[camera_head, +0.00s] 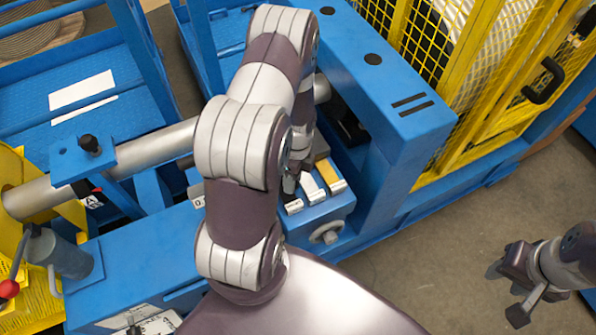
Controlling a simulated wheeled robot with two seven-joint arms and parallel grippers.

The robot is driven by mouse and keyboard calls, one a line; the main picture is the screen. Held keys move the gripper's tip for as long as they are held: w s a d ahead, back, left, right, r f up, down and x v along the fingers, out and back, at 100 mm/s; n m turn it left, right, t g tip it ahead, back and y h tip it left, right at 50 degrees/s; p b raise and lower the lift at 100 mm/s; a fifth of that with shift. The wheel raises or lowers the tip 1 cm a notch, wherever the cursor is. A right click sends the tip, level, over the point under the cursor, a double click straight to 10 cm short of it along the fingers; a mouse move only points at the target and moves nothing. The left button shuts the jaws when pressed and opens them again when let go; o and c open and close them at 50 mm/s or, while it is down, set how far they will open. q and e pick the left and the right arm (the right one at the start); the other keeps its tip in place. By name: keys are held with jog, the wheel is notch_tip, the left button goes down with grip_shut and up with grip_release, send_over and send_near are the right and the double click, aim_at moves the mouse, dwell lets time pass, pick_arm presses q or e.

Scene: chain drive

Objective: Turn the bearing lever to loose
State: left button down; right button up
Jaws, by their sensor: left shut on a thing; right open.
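I cannot tell for sure which part is the bearing lever. A black knob (90,144) stands on a blue bracket around the grey shaft (160,146), with a small red-tipped part (96,190) and a label "A" below it. My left gripper (291,182) is to the right of these, low over a blue block (318,214) with labelled slots. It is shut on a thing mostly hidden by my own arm. My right gripper (506,290) is open and empty over the floor at the lower right, apart from the machine.
A red ball-ended lever (9,288) and a grey cylinder (62,254) stand at the far left. A yellow mesh guard (476,50) encloses a roll at the upper right. A blue post (392,110) stands right of my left arm. Floor at lower right is free.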

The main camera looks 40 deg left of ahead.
pick_arm(q)
jog(key=shift+s+a+m+p, duration=0.25)
jog(key=shift+s+m+p, duration=0.1)
jog(key=shift+s+m, duration=0.45)
jog(key=c, duration=0.7)
grip_release()
jog(key=shift+a, duration=0.1)
jog(key=r, duration=0.4)
jog(key=w+r, duration=0.1)
jog(key=r, duration=0.3)
jog(key=w+r, duration=0.1)
jog(key=r, duration=0.3)
jog(key=shift+w+a+r, duration=0.1)
jog(key=shift+w+r, duration=0.05)
jog(key=shift+r, duration=0.1)
